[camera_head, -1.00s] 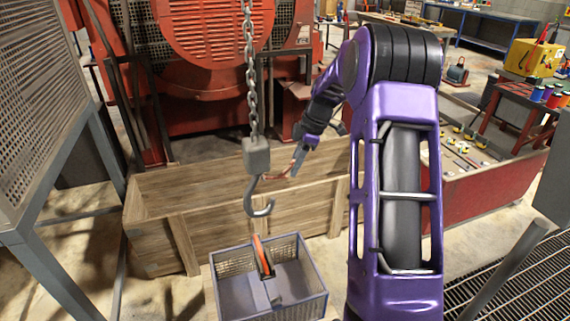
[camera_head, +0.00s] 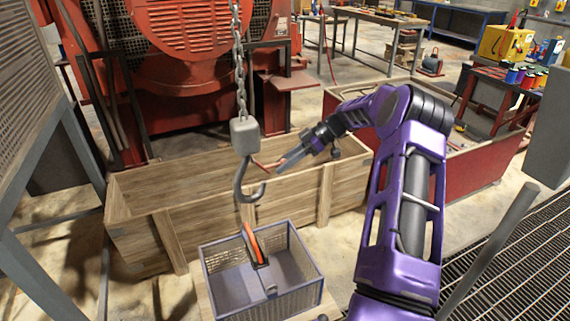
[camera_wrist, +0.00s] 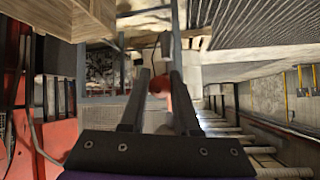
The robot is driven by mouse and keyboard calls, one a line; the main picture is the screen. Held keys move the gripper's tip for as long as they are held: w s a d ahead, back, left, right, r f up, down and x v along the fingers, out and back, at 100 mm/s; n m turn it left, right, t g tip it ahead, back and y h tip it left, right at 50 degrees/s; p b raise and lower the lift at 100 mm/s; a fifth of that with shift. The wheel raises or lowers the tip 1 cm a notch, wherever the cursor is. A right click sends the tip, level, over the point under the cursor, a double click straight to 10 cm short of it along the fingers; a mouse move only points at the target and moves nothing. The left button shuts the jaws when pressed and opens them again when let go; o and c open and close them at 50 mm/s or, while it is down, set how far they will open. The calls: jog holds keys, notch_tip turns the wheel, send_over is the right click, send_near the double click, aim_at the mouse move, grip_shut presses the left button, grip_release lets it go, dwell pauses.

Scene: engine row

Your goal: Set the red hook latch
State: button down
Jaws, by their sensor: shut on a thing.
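The grey steel hook (camera_head: 247,188) hangs from its block (camera_head: 244,136) in the head view, with its open side facing right. The thin red latch (camera_head: 265,164) runs from the hook's upper shank to the right. My gripper (camera_head: 281,169) is to the right of the hook, with its fingers at the latch's outer end. In the wrist view my gripper (camera_wrist: 158,92) has a blurred red piece (camera_wrist: 159,86) between its two dark fingers, seemingly the latch. It is shut on it. The exact contact is too small to see.
A chain (camera_head: 239,60) holds the block from above. Below the hook stands a grey mesh basket (camera_head: 300,285) with an orange-handled tool (camera_head: 251,243). A long wooden crate (camera_head: 190,215) is behind it. A red-sided bin (camera_head: 475,180) stands at right.

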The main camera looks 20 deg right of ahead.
jog(key=shift+a+f+y+b, duration=0.45)
jog(key=shift+f+y+b, duration=0.25)
jog(key=shift+y, duration=0.2)
jog(key=shift+a+f+y+b, duration=0.4)
jog(key=shift+f+y+b, duration=0.3)
jog(key=shift+y, duration=0.2)
jog(key=c, duration=0.6)
grip_release()
jog(key=shift+c, duration=0.2)
jog(key=shift+r, duration=0.1)
